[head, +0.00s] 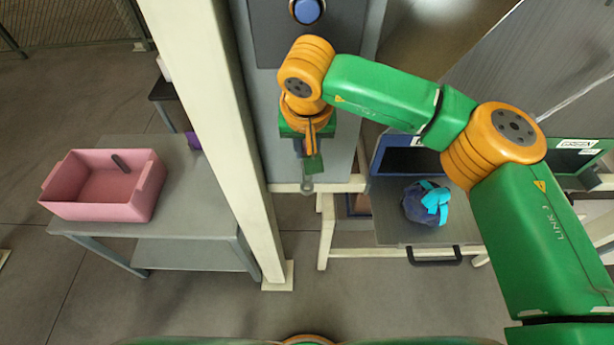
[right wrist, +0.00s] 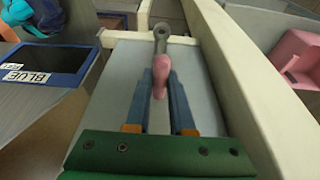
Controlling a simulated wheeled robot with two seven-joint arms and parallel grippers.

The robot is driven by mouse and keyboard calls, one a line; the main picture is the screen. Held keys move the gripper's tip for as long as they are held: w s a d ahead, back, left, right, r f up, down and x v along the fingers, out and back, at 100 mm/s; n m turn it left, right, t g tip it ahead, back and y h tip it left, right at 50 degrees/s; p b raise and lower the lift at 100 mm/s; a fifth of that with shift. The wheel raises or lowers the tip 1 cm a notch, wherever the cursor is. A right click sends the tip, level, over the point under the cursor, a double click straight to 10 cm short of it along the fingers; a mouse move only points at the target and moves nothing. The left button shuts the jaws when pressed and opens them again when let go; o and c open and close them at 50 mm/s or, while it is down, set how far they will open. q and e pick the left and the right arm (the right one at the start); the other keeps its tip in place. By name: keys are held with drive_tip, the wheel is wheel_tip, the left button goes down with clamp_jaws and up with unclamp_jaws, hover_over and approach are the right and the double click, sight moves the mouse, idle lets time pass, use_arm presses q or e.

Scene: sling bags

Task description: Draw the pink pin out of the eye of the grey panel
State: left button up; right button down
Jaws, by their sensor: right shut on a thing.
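The grey panel (head: 345,150) stands upright behind my right gripper (head: 311,168) in the head view. It also fills the middle of the right wrist view (right wrist: 118,85). The metal eye (right wrist: 162,31) is a ring on a short shank, just beyond my fingertips; it shows below the gripper in the head view (head: 307,187). The pink pin (right wrist: 160,76) lies between the two blue fingers of my right gripper, which is shut on it. Its far end is close to the eye's shank; I cannot tell whether it is inside the eye. My left gripper is out of view.
A cream post (head: 215,120) stands left of the panel. A pink bin (head: 105,205) with a dark grey item sits on a grey table (head: 190,225) at left. A dark blue bag with teal straps (head: 420,205) lies on a tray at right. A blue button (head: 307,11) is above.

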drive_tip(key=shift+r, duration=0.2)
wheel_tip(320, 180, up, 4)
drive_tip(key=p, duration=0.3)
idle(0.5)
